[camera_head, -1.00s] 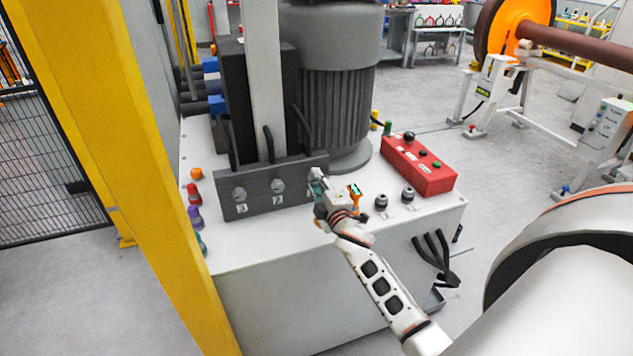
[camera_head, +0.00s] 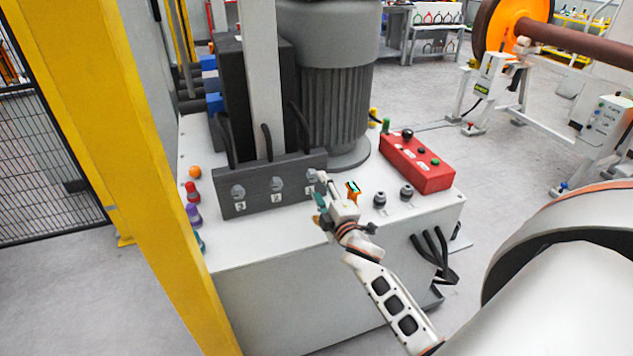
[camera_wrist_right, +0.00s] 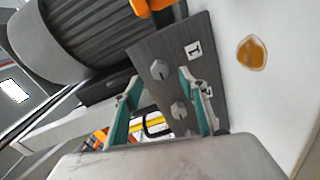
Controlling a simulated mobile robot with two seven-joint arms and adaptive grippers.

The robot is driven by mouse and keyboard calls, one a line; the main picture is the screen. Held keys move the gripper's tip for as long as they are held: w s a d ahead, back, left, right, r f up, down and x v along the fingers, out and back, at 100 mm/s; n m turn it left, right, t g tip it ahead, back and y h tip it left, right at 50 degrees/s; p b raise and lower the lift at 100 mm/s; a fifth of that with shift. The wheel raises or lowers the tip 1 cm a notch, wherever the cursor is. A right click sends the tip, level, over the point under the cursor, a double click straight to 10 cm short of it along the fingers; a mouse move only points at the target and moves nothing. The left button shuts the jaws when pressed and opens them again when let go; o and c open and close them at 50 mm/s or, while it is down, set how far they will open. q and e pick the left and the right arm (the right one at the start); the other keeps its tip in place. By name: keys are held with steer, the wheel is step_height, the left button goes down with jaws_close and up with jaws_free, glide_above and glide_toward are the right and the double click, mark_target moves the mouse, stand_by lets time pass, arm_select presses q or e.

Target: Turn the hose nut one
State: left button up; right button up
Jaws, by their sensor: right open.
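The dark manifold block (camera_head: 265,188) carries a row of grey hex nuts with number plates 3, 2 and 1. Hose nut one (camera_head: 311,175) is at the block's right end, partly covered by my right gripper (camera_head: 320,188). In the right wrist view, hose nut one (camera_wrist_right: 158,68) sits beside the plate marked 1. The teal fingers of my right gripper (camera_wrist_right: 160,78) are spread, with their tips on either side of nut one's line; contact is not visible. Nut two (camera_wrist_right: 180,110) shows between the fingers farther down. My left gripper is not in view.
A red control box (camera_head: 420,163) and two dark knobs (camera_head: 393,195) are on the white tank top right of the gripper. An orange item (camera_head: 352,190) is close beside it. A brown stain (camera_wrist_right: 251,52) marks the white surface. A yellow post (camera_head: 130,170) stands left.

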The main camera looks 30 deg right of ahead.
steer(key=v, duration=0.7)
stand_by(0.4)
